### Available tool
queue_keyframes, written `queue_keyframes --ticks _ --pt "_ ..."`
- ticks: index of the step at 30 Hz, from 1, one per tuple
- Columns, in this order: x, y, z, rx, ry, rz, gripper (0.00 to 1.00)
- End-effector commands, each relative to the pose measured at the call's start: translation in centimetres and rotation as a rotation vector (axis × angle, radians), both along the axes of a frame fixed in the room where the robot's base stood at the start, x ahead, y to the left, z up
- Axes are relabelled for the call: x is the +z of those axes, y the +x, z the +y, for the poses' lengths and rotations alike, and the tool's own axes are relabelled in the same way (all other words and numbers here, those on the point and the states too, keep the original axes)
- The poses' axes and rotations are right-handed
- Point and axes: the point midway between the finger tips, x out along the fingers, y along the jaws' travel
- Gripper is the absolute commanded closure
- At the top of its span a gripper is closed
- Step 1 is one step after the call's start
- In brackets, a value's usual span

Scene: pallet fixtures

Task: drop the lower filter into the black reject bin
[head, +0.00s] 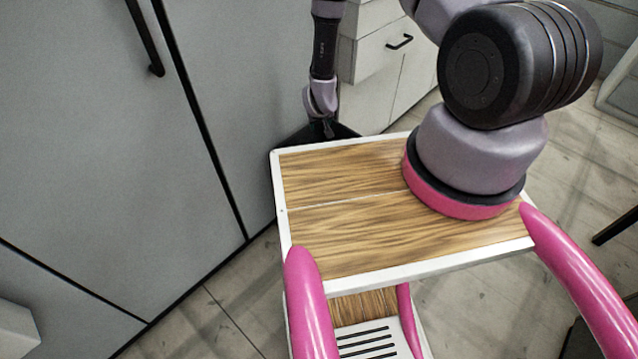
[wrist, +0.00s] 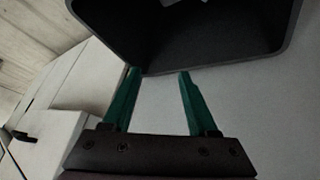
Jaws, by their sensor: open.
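The black bin (wrist: 215,50) fills the upper part of the wrist view, its wide mouth facing the camera. A pale object (wrist: 184,3) shows inside it at the top edge of the picture; only a small part is visible, so I cannot tell whether it is the filter. My gripper (wrist: 160,73) has its two green fingers spread and empty, their tips at the bin's near rim in the picture. I cannot tell whether they touch it. In the head view, part of the dark bin (head: 345,131) shows below my wrist, mostly hidden behind my wooden top.
Tall grey cabinet doors (head: 110,150) with a black handle stand close on the left. White drawers (head: 385,47) stand behind the bin; a white cabinet (wrist: 70,100) shows at left in the wrist view. Tiled floor (head: 490,300) is open on the right.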

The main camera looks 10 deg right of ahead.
Motion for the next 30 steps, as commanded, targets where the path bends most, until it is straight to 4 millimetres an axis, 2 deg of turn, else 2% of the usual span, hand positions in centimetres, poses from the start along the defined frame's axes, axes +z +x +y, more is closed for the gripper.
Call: queue_keyframes --ticks 9,15,30 --pt "5.4 -3.3 0.8 0.005 -0.002 0.0 0.41" --pt "7.6 -4.7 1.0 0.003 -0.002 -0.002 0.41" --pt "8.1 -5.1 1.1 0.001 -0.001 0.0 0.41"
